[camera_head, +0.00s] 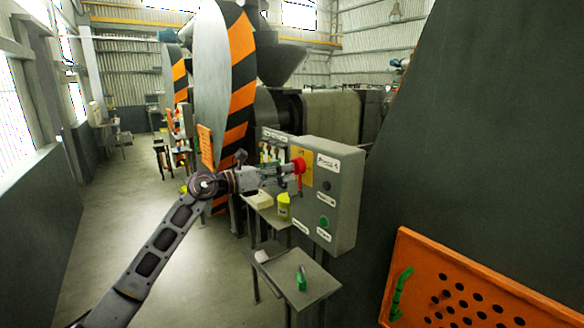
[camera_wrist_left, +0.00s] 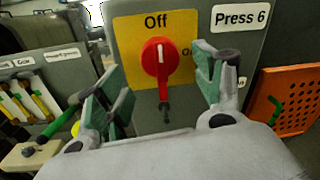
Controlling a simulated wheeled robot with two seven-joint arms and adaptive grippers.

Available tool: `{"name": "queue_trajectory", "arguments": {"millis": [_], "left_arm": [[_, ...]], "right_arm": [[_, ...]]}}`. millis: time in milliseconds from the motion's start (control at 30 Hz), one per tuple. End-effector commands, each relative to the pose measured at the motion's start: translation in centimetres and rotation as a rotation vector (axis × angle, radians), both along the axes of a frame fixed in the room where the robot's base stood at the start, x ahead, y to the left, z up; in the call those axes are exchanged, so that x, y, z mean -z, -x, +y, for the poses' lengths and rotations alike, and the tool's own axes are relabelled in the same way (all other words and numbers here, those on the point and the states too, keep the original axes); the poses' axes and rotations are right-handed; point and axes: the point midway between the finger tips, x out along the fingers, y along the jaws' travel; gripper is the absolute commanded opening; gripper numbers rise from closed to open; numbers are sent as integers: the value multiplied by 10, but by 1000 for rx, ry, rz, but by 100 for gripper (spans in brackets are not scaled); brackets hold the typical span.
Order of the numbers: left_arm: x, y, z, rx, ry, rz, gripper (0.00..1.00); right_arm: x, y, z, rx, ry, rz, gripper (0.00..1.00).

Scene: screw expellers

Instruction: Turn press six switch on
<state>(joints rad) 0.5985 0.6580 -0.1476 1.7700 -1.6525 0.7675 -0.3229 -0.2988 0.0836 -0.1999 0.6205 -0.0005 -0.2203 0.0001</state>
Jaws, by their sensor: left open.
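The press six switch (camera_wrist_left: 160,58) is a red rotary knob on a yellow plate (camera_wrist_left: 127,30) in the left wrist view. A "Press 6" label (camera_wrist_left: 240,18) is at the upper right. In the head view the red switch (camera_head: 299,165) is on the front of a grey control box (camera_head: 345,200). My left gripper (camera_head: 284,174) is open in front of it, its fingers (camera_wrist_left: 162,88) on either side of the knob. Contact cannot be told.
The box also carries a green button (camera_head: 323,221). A small table (camera_head: 305,285) with a green-handled tool stands below. A yellow container (camera_head: 283,205) is beside the box. An orange perforated panel (camera_head: 470,285) is at the lower right. The floor at left is clear.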

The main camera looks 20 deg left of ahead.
Motion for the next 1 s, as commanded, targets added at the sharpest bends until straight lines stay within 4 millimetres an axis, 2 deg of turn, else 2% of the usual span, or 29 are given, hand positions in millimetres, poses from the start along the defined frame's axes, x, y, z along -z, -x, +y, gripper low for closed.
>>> {"name": "queue_trajectory", "arguments": {"millis": [233, 500, 833, 1000], "left_arm": [[-2, -19, -17, 1, 2, -1, 68], [-1, -29, -27, 0, 0, -1, 68], [0, -30, -28, 0, -1, -1, 68], [0, -30, -28, 0, -1, -1, 48]], "right_arm": [[-8, 1, 14, 2, -15, 1, 27], [-11, 2, 7, 0, -8, 2, 27], [-11, 1, -1, 2, 1, 2, 27], [-11, 2, -1, 2, 1, 2, 27]]}}
